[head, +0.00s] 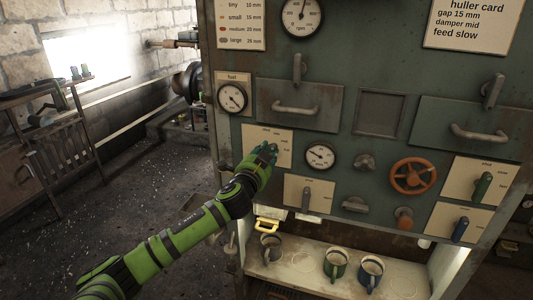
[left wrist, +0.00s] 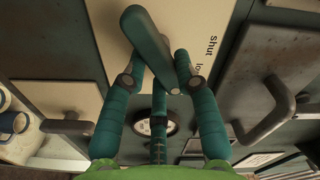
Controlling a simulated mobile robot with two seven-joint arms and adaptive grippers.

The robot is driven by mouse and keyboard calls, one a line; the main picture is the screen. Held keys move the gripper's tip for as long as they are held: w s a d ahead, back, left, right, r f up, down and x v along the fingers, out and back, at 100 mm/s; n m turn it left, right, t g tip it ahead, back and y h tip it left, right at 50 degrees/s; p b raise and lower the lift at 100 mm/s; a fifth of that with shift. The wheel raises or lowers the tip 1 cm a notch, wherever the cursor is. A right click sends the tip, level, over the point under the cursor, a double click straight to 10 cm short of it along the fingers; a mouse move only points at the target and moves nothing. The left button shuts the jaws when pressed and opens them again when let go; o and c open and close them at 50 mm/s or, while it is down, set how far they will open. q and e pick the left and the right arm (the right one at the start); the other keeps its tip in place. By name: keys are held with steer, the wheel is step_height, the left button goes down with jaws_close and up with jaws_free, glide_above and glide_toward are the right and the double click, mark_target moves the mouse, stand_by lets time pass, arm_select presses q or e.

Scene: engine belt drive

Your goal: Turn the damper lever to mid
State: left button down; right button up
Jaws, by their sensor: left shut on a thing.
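A teal lever (left wrist: 150,45) stands out from a cream plate (left wrist: 75,100) in the left wrist view. The plate reads "Shut" and part of a second word. In the head view this plate (head: 251,137) is on the green machine front, below the left drawer. My left gripper (head: 264,156) is at the plate, its fingers shut around the lever; it also shows in the left wrist view (left wrist: 160,75). The gripper mostly hides the lever in the head view, and I cannot read which mark it points at. My right gripper is not in view.
The huller card (head: 468,22) reads "damper mid". Other levers stand on plates at the lower right (head: 482,187) and below the dial (head: 306,198). An orange handwheel (head: 413,176) sticks out to the right. Mugs (head: 336,264) stand on the shelf (head: 300,282) below.

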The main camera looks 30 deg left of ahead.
arm_select(q)
steer(key=c, duration=0.9)
jaws_free()
steer(key=shift+c, duration=0.2)
steer(key=v, duration=1.2)
steer(key=shift+a, duration=0.1)
